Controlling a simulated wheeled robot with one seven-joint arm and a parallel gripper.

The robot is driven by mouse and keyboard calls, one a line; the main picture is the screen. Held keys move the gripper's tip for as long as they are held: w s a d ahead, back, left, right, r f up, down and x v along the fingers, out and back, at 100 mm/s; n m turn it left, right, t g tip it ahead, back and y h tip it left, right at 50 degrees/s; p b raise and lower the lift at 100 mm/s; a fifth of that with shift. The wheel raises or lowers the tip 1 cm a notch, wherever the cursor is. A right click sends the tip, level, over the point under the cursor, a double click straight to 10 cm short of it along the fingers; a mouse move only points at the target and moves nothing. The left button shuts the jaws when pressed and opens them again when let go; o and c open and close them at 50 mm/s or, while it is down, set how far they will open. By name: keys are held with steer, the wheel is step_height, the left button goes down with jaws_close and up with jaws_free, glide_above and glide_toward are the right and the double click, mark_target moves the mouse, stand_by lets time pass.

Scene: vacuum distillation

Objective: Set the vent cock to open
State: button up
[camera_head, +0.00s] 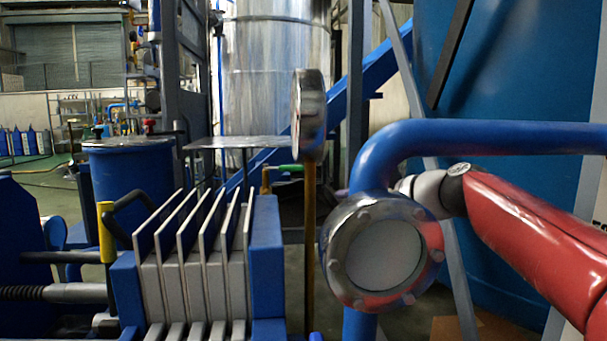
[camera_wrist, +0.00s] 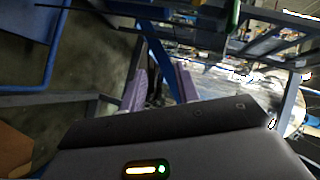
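A small brass cock with a green lever (camera_head: 285,167) stands behind the filter-like plates in the head view. Its lever lies roughly level and points right; I take it for the vent cock, though no label can be read. In the wrist view a green piece (camera_wrist: 232,14) shows at the top edge, perhaps the same lever. My gripper (camera_wrist: 161,84) shows there as two pale purple fingers with a gap between them and nothing visibly held. In the head view my gripper is hidden behind the blue pipe and round sight glass, right of the green lever.
The blue pipe (camera_head: 480,137) and sight glass (camera_head: 385,260) stand in front of my wrist. A round gauge (camera_head: 309,115) on a brass stem rises nearer the middle. A yellow-gripped handle (camera_head: 106,232) is at left, beside the plate stack (camera_head: 200,270). A blue drum (camera_head: 130,185) stands behind.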

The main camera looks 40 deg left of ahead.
mark_target(303, 170)
steer(key=s+r+g+y, duration=0.4)
steer(key=r, duration=0.2)
steer(key=shift+m, duration=0.4)
steer(key=a, duration=0.8)
steer(key=shift+s+a+r+p, duration=0.1)
steer(key=shift+s+p, duration=0.25)
jaws_close()
